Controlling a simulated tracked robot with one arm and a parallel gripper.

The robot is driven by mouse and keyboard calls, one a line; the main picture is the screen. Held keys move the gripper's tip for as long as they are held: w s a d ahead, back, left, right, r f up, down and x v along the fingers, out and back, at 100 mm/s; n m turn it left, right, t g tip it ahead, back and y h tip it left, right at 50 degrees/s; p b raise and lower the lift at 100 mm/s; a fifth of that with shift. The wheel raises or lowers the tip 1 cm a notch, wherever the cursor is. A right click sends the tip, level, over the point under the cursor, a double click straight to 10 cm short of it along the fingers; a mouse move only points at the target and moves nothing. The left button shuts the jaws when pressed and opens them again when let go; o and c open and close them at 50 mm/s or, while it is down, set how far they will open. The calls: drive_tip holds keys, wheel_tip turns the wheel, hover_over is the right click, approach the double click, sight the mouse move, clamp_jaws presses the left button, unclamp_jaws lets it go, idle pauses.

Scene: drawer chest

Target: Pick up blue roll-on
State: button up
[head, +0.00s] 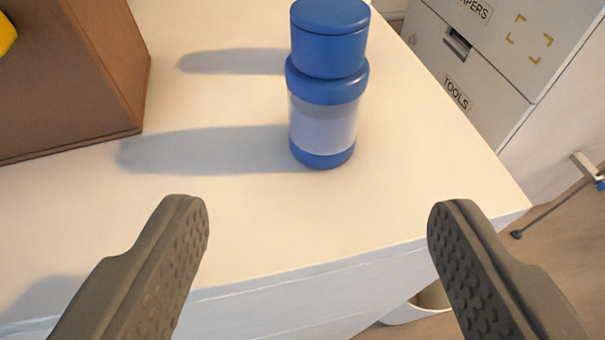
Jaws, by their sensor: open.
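The blue roll-on (327,88) stands upright on the white top (240,225), with a blue cap, a pale label band and a blue base. My gripper (318,215) is open, with its two grey textured fingers wide apart at the bottom of the view. The roll-on is beyond the fingertips, between them in the picture and touching neither. Nothing is between the fingers.
A brown box (70,75) stands on the top at the left, with a yellow thing (6,34) at its edge. The top's edge runs along the front and right. A labelled drawer chest (480,60) stands at the upper right. A white bin (420,305) is on the floor below.

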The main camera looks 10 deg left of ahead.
sight(316, 131)
drive_tip(key=x, duration=0.7)
drive_tip(key=shift+w+f+b, duration=0.2)
drive_tip(key=shift+w+b, duration=0.1)
drive_tip(key=shift+b, duration=0.1)
drive_tip(key=shift+d+r+b+x, duration=0.15)
drive_tip(key=shift+r+b+x, duration=0.1)
drive_tip(key=shift+x, duration=1.3)
drive_tip(key=shift+d+r+b+x, duration=0.1)
drive_tip(key=shift+b+x, duration=0.15)
drive_tip(key=shift+x, duration=1.25)
drive_tip(key=shift+w, duration=0.2)
drive_tip(key=c, duration=1.1)
